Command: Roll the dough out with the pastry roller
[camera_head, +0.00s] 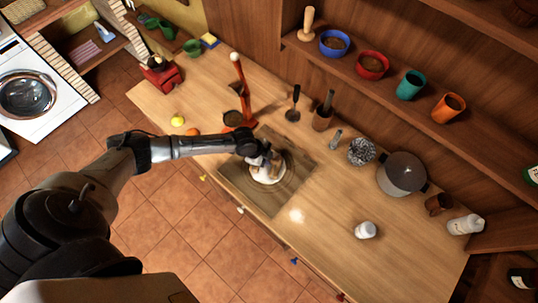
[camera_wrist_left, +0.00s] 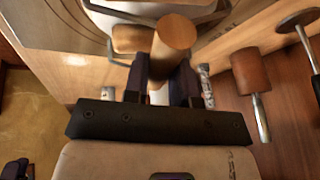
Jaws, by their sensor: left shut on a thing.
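The pale, roundish dough (camera_head: 266,178) lies on a square wooden board (camera_head: 232,180) in the middle of the counter. It is partly covered by my left gripper (camera_head: 264,160), which is low over it. In the left wrist view, the fingers of my left gripper (camera_wrist_left: 162,88) are shut on a wooden cylinder (camera_wrist_left: 173,42), which appears to be part of the pastry roller. I cannot tell whether the roller touches the dough. My right gripper is not in view.
A red stand (camera_head: 241,88) is behind the board. A white jar (camera_head: 365,230) is at right.

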